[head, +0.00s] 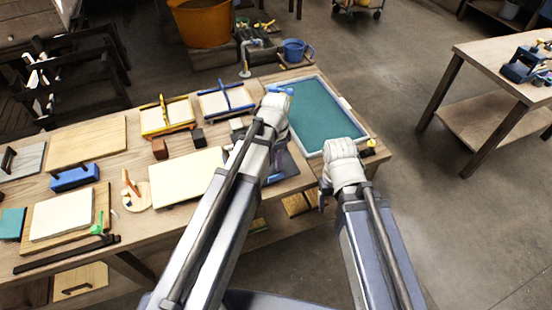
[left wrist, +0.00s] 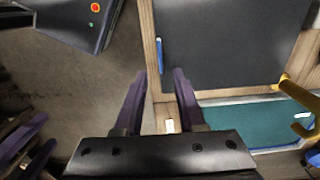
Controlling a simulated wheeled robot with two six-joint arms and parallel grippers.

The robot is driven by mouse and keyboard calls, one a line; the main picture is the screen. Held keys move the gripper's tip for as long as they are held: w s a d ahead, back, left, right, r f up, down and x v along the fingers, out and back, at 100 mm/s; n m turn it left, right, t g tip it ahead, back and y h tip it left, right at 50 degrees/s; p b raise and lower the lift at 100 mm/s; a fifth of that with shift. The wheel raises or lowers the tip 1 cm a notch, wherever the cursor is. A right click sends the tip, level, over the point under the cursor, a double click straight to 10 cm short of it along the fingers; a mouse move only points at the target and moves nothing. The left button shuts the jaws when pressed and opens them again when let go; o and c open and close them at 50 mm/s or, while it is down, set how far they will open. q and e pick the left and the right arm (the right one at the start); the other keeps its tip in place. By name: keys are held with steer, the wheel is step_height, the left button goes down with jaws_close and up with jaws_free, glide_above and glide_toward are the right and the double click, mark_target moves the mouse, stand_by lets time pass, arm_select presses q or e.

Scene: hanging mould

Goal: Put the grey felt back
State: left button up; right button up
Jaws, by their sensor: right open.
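A dark grey sheet or panel (left wrist: 230,45), possibly the grey felt, lies by the table's edge in the left wrist view. In the head view only a dark part (head: 285,165) shows beside my left arm. A blue strip (left wrist: 160,55) lies along its edge, just beyond the fingertips. My left gripper (left wrist: 161,74) has its fingers apart, with nothing visibly held; its fingers are hidden in the head view. My right gripper (head: 324,198) is open and empty at the table's right end, below the pale-framed green tray (head: 362,128).
The wooden table (head: 100,185) carries a cream board (head: 185,176), a yellow frame (head: 165,118), a blue frame (head: 226,98) and small blocks. A blue bucket (head: 293,50) and an orange tub (head: 200,22) stand behind. Open floor lies right of the table.

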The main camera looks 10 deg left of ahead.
arm_select(q)
step_height(320, 180, up, 4)
steer(key=p, duration=0.3)
steer(key=s+d+n+y, duration=0.1)
steer(key=s+d+n, duration=0.6)
steer(key=s, duration=0.5)
steer(key=shift+s+d+r, duration=0.15)
steer(key=shift+s+r, duration=0.05)
steer(key=shift+s, duration=0.2)
stand_by(0.3)
